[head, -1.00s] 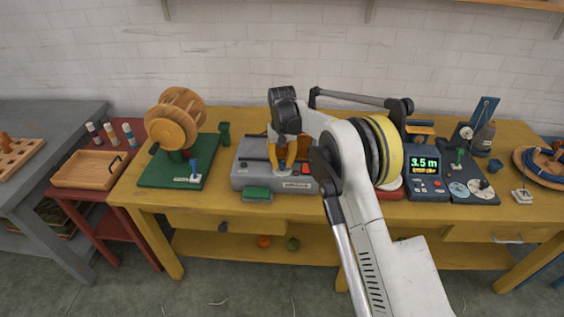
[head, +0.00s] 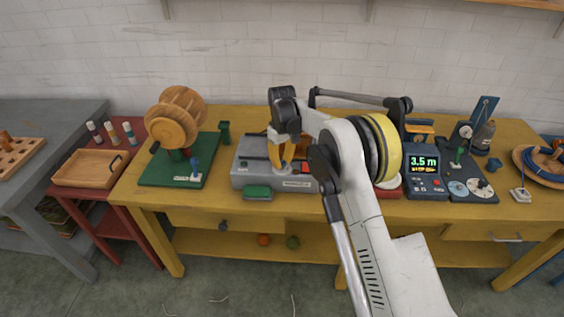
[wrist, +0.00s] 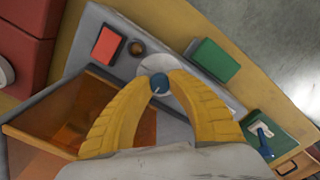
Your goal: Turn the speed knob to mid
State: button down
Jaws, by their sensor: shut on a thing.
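In the head view my gripper (head: 287,170) points down at the front of the grey machine (head: 246,180), and the knob is hidden behind the fingers. The dial's markings are too small to read.
A red button (wrist: 107,46) and a dark round part (wrist: 137,48) lie beside the dial. An orange see-through box (wrist: 65,125) is close to my fingers. A green block (wrist: 215,60) stands at the machine's front. A wooden wheel winder (head: 175,120) is to the left, a display box (head: 425,172) to the right.

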aim_at(282, 162)
dwell(0.3)
jog(key=c, duration=1.2)
grip_release()
notch_tip(282, 162, up, 12)
